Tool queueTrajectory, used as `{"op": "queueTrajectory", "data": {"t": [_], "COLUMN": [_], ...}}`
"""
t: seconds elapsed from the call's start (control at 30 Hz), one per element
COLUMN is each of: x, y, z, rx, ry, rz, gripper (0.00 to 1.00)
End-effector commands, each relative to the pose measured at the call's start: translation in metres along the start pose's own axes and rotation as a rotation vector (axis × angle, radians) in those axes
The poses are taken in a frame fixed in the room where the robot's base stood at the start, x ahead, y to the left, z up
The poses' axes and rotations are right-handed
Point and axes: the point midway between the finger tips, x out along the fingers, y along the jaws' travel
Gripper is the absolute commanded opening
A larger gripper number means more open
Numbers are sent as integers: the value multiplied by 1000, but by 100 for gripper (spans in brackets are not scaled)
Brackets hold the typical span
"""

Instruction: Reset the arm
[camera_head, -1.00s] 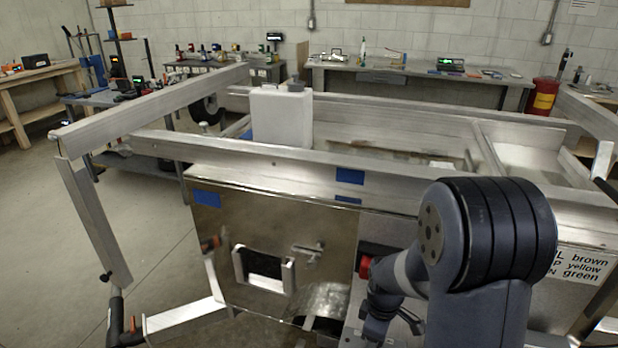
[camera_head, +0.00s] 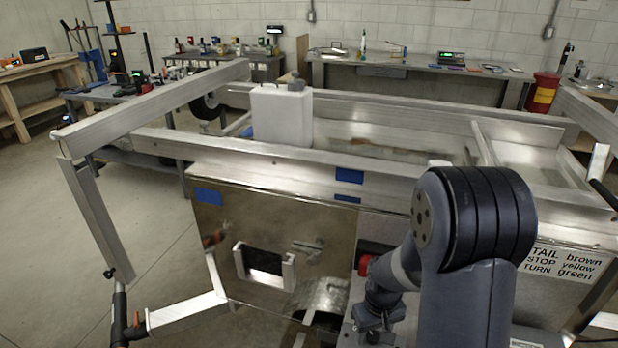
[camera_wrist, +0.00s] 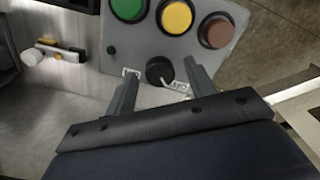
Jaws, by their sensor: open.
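My gripper (camera_wrist: 158,88) is open in the wrist view, its two grey fingers apart. A black knob (camera_wrist: 159,71) on a grey panel (camera_wrist: 130,54) shows beyond and between the fingertips; I cannot tell whether they touch it. Nothing is visibly held. In the head view my dark arm stands at the lower right, bent down toward the trailer's front, and my gripper cannot be made out there.
The panel carries a green button (camera_wrist: 127,8), a yellow button (camera_wrist: 176,16) and a brown button (camera_wrist: 217,31). The aluminium trailer frame (camera_head: 270,150) bears a white jug (camera_head: 281,115). A label (camera_head: 564,262) is beside my arm. Open floor lies left.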

Motion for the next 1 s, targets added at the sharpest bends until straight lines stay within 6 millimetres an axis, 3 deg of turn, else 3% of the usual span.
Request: {"op": "queueTrajectory", "data": {"t": [0.7,1.0], "x": [-2,-22], "y": [0,0], "z": [0,-1], "rx": [574,590], "ry": [-1,3], "rz": [0,0], "gripper": [52,52]}}
